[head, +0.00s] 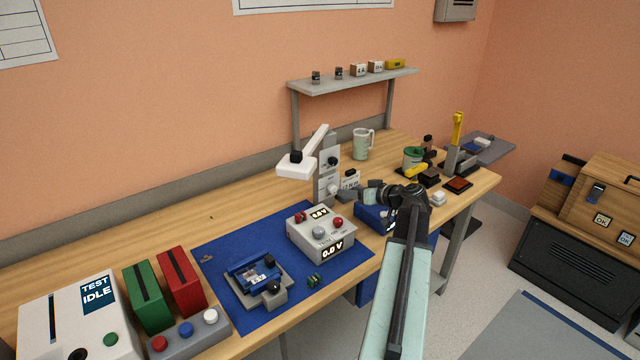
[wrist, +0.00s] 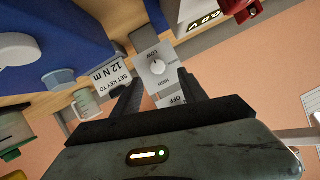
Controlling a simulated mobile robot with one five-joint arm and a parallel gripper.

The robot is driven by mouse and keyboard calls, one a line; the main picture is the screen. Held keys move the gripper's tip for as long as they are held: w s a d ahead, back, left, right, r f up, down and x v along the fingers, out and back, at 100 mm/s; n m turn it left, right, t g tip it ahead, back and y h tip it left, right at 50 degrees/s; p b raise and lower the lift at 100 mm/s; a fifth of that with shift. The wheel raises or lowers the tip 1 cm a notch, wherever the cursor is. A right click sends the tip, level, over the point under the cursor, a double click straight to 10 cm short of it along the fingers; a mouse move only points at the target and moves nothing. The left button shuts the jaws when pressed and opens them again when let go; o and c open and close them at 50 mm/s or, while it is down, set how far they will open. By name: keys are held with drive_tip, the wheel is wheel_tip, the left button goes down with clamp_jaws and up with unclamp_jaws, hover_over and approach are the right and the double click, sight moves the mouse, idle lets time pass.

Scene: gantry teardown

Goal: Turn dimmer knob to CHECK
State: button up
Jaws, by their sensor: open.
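In the wrist view the dimmer knob (wrist: 157,67) is a small round pale dial on a grey panel (wrist: 148,42). Labels that look like LOW, HIGH and OFF sit around it; I cannot make out CHECK. A small dark mark shows at the knob's upper edge. My gripper (wrist: 160,88) is open, its two dark fingers on either side of the panel in the picture, with nothing between them that I can see held. In the head view my gripper (head: 350,195) is close to the grey lamp post (head: 328,165), and its contact with the knob cannot be told.
A card reading SET KEY TO 12 N m (wrist: 112,75) stands beside the panel. A grey meter box (head: 320,230) sits on the blue mat (head: 215,240) in front. The desk lamp (head: 298,163) reaches over from the post. A mug (head: 361,145) stands behind.

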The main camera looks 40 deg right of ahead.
sight(335, 190)
drive_tip(key=b+x, duration=0.1)
drive_tip(key=x, duration=0.1)
drive_tip(key=b+x, duration=0.1)
drive_tip(key=x, duration=0.1)
drive_tip(key=b+x, duration=0.1)
drive_tip(key=x, duration=0.2)
drive_tip(key=shift+s+d+f, duration=0.1)
drive_tip(key=shift+d, duration=0.25)
drive_tip(key=shift+w+a, duration=0.1)
drive_tip(key=shift+w, duration=0.25)
clamp_jaws()
drive_tip(key=shift+s+d, duration=0.1)
drive_tip(key=shift+d, duration=0.3)
drive_tip(key=shift+a, duration=0.25)
drive_tip(key=shift+m, duration=0.3)
